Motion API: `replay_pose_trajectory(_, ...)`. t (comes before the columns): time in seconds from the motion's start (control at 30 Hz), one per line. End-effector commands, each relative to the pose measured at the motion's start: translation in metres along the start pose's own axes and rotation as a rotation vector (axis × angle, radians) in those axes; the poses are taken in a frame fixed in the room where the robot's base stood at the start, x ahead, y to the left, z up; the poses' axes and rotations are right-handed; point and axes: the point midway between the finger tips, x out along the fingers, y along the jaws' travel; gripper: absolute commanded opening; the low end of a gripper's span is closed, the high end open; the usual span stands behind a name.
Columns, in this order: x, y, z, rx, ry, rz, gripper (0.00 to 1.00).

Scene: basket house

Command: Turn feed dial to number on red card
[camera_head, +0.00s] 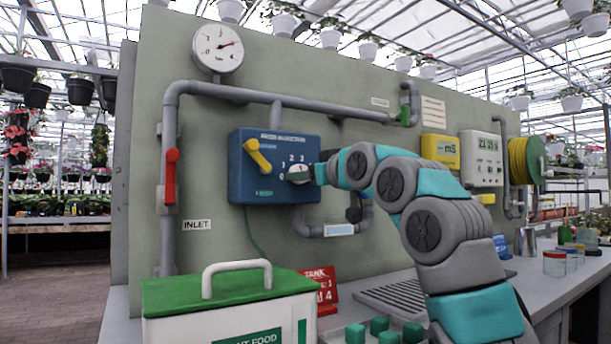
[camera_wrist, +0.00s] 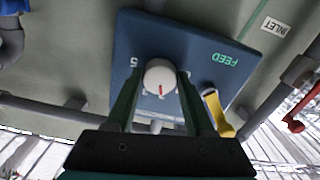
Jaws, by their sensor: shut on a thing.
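A blue feed box (camera_head: 240,182) is fixed to the grey-green panel. Its white round dial (camera_head: 299,174) has numbers around it. In the wrist view the dial (camera_wrist: 160,70) carries a red mark pointing down in the picture, towards digits partly hidden below it; a 5 shows at left. My gripper (camera_wrist: 160,78) is shut on the dial, one dark finger on each side. In the head view my arm hides the dial's right side. The red card (camera_head: 327,273) stands on the bench, partly hidden by a box; "TANK" and a 4 at its lower right are readable, other text is unclear.
A yellow lever (camera_head: 257,155) sits on the blue box left of the dial, and close beside my finger in the wrist view (camera_wrist: 217,113). A green-lidded plant food box (camera_head: 225,288) stands in front. Grey pipes, a red valve handle (camera_head: 171,175) and a gauge (camera_head: 218,48) surround the box.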

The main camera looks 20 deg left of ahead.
Motion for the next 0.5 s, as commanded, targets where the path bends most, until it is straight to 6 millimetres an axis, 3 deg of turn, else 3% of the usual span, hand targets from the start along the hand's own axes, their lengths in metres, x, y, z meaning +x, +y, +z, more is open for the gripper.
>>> replay_pose_trajectory(0.03, -0.0001, 0.0001, 0.0000, 0.000, 0.000, 0.000, 0.36)
replay_pose_trajectory(0.33, 0.0000, 0.0003, 0.0000, 0.000, 0.000, 0.000, 0.02)
replay_pose_trajectory(0.5, -0.0001, 0.0002, 0.0001, 0.004, 0.000, 0.000, 0.00)
